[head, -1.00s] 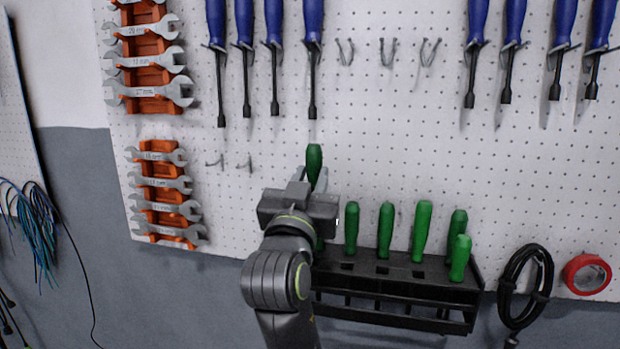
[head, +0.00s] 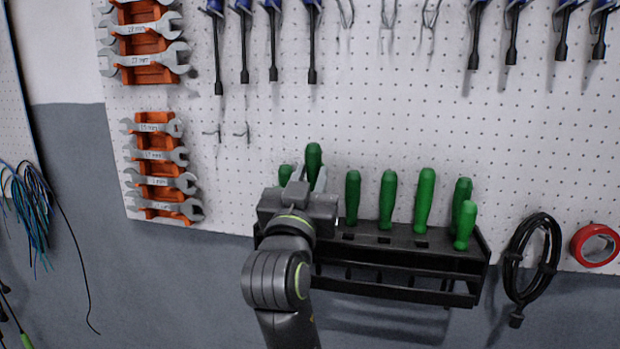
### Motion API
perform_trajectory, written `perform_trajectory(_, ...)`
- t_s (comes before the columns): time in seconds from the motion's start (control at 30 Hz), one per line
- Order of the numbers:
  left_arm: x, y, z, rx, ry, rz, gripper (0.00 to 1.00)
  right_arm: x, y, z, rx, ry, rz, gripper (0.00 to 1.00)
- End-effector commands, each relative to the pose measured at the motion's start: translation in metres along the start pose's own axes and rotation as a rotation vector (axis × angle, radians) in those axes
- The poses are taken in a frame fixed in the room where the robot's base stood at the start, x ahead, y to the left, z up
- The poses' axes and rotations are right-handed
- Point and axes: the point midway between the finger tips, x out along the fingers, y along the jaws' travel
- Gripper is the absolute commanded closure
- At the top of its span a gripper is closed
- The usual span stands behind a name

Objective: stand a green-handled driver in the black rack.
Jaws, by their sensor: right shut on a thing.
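My right gripper (head: 309,180) is shut on a green-handled driver (head: 313,160). The handle stands about upright and sticks up above the fingers. Its shaft is hidden behind my gripper. The black rack (head: 400,258) is on the pegboard, behind and to the right of my gripper, which covers part of its left side. Several other green-handled drivers (head: 388,200) stand in the rack. One more green handle (head: 285,176) shows just left of the held one, partly covered. I cannot tell whether the held driver's tip touches the rack. My left gripper is out of view.
Orange holders with wrenches (head: 160,168) are on the left. Blue-handled drivers (head: 313,40) hang above, with empty hooks (head: 388,14) between them. A coiled black cable (head: 530,262) and red tape (head: 596,246) hang right of the rack. Loose wires (head: 32,210) hang at far left.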

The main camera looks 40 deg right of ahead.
Motion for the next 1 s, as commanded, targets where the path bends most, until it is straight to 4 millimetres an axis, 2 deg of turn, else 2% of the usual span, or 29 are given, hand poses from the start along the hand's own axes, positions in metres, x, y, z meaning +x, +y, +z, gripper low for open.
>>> perform_trajectory(0.03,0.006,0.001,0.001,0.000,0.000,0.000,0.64,-0.002,0.000,0.006,0.000,0.001,0.000,1.00)
perform_trajectory(1.0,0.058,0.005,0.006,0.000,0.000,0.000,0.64,-0.022,0.001,0.060,0.000,0.000,0.000,1.00)
